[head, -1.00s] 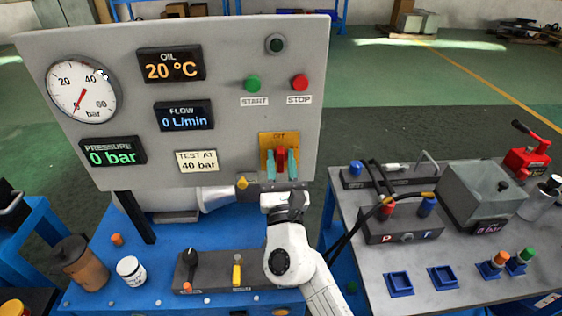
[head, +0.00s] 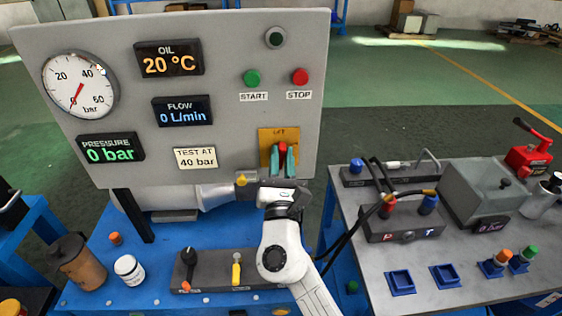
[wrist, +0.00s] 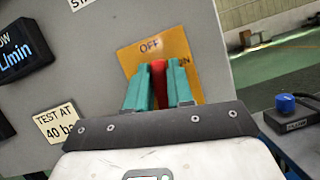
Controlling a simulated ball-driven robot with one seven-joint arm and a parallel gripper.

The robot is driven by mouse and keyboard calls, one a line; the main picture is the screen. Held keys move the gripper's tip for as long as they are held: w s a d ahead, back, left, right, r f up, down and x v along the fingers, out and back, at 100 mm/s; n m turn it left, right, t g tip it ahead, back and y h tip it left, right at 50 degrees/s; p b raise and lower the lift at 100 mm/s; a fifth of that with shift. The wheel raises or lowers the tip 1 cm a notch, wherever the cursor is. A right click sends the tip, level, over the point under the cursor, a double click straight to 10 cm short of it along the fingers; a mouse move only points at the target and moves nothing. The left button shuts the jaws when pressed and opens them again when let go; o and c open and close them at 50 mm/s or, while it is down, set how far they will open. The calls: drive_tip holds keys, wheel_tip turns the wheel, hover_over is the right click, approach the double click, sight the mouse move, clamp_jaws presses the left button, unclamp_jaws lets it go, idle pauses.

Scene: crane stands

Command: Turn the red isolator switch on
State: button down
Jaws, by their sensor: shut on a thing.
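The red isolator switch (head: 283,151) is on a yellow-orange plate (head: 266,137) at the lower right of the grey panel. In the wrist view the red handle (wrist: 159,80) stands between the two teal fingers of my gripper (wrist: 158,90). The fingers are shut on it, one on each side. The plate (wrist: 140,55) reads OFF at the top, and the end of a second label, "N", shows at its right. The handle leans slightly right in the head view. Its lower part and the plate's lower area are hidden by my gripper.
The panel (head: 120,30) also bears a green START button (head: 252,77), a red STOP button (head: 300,76), a pressure gauge (head: 78,85) and displays reading 20 °C, 0 L/min and 0 bar. A grey table (head: 340,270) with several fittings stands at right.

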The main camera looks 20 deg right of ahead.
drive_tip(key=m+g+h+b, duration=0.1)
drive_tip(key=m, duration=0.2)
drive_tip(key=m+g+h+b, duration=0.1)
drive_tip(key=m, duration=0.2)
drive_tip(key=shift+d+f+m+h, duration=0.2)
drive_tip(key=shift+m+h, duration=0.1)
drive_tip(key=shift+h, duration=0.1)
drive_tip(key=shift+s+d+f+m+g+h+b, duration=0.15)
drive_tip(key=shift+m+g+b, duration=0.6)
drive_tip(key=shift+m, duration=1.35)
drive_tip(key=shift+w+f+m+g+h+b, duration=0.1)
drive_tip(key=shift+m+g+b, duration=0.35)
drive_tip(key=shift+m+g, duration=1.1)
drive_tip(key=shift+s+d+f+m+g+h+b, duration=0.25)
drive_tip(key=shift+m+b, duration=0.35)
drive_tip(key=shift+m, duration=2.05)
drive_tip(key=shift+w+a+r+y, duration=0.1)
drive_tip(key=shift+w+a+y, duration=0.05)
drive_tip(key=shift+y, duration=0.15)
drive_tip(key=c, duration=1.1)
unclamp_jaws()
